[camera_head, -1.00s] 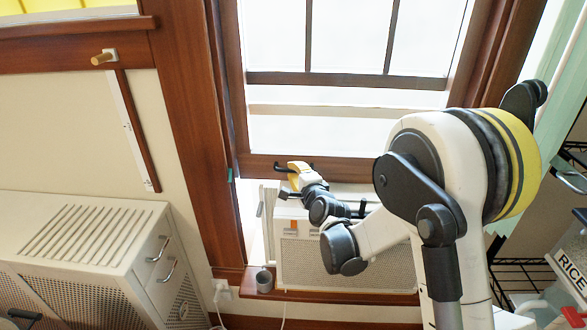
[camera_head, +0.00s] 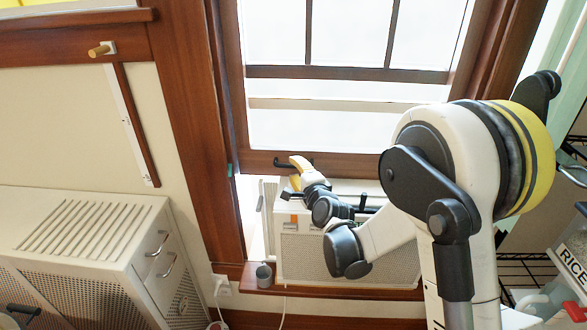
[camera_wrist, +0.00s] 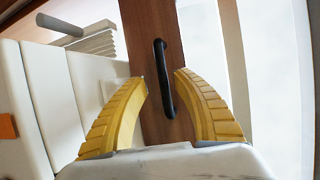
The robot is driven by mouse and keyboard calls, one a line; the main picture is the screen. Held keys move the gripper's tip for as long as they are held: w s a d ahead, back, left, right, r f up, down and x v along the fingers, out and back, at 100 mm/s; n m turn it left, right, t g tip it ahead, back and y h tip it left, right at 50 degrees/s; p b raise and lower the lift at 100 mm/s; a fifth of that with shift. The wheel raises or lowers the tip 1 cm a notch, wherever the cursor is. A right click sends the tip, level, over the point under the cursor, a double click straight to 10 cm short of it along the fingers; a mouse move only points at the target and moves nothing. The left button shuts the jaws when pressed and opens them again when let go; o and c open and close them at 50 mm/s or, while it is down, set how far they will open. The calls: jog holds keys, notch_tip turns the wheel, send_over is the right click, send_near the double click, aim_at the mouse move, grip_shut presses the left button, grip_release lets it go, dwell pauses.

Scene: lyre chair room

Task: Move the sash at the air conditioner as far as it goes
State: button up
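The window sash (camera_head: 350,165) has a brown wooden frame and pale panes. Its bottom rail is just above the white air conditioner (camera_head: 340,262), which sits in the lower window opening. A black bar handle is on the rail; in the wrist view the handle (camera_wrist: 163,78) stands between my two yellow fingers. My gripper (camera_wrist: 160,76) is open, with a visible gap between each fingertip and the handle. In the head view my gripper (camera_head: 296,164) is at the rail, partly covering the handle. My arm hides part of the rail's right side.
A white slatted cabinet (camera_head: 90,245) stands at the left. A small grey cup (camera_head: 264,276) is on the sill left of the air conditioner, near a white cord. A wooden peg (camera_head: 101,50) juts from the wall. Shelving with a RICE label (camera_head: 572,268) is at the right.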

jog(key=v, duration=1)
jog(key=shift+s+d, duration=0.1)
jog(key=shift+s, duration=0.1)
jog(key=shift+r, duration=0.1)
jog(key=shift+s+d+r+n, duration=0.2)
jog(key=shift+n, duration=0.2)
jog(key=s+d+n+g+h, duration=0.2)
jog(key=s+d+n, duration=0.2)
jog(key=s, duration=0.5)
jog(key=s+d+n+g+h+b, duration=0.1)
jog(key=s+d+n+g, duration=0.2)
jog(key=s+d+n, duration=0.2)
jog(key=s+d+n+g+h+b, duration=0.1)
jog(key=s+d+n, duration=0.3)
jog(key=s+d, duration=0.4)
jog(key=s+g+h, duration=0.1)
jog(key=s, duration=0.4)
jog(key=shift+s+f+n+g+h, duration=0.25)
jog(key=shift+n+g+h, duration=0.05)
jog(key=shift+n+g, duration=0.1)
